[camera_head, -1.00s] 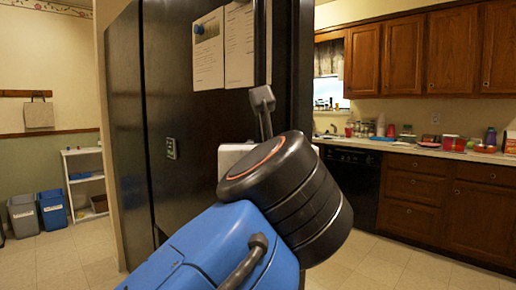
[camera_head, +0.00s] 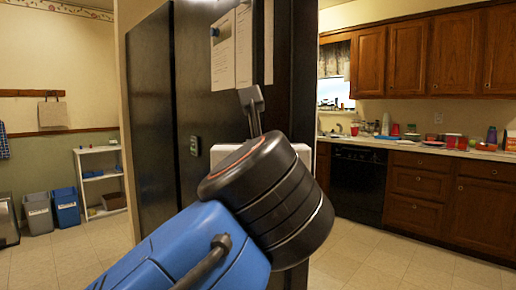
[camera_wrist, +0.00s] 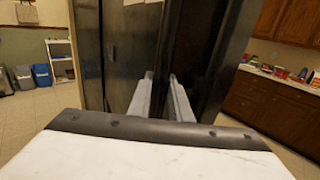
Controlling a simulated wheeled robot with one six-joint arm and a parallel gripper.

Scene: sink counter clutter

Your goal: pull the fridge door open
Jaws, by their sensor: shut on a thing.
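The fridge (camera_head: 150,110) is tall and black and stands left of the middle in the head view. Papers and a blue magnet are on its door (camera_head: 205,190), seen at a steep slant. My gripper (camera_head: 252,110) reaches up in front of the door's right part; one grey finger shows in the head view. In the wrist view my gripper (camera_wrist: 163,98) has its two grey fingers either side of a narrow dark upright part of the fridge door (camera_wrist: 162,60). It is shut on that part, which I take to be the handle; its grasped stretch is mostly hidden.
Brown cabinets, a black dishwasher (camera_head: 358,184) and a cluttered counter (camera_head: 420,148) stand at the right. A white shelf (camera_head: 100,178) and bins (camera_head: 66,208) are at the far left. Tiled floor is clear on both sides.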

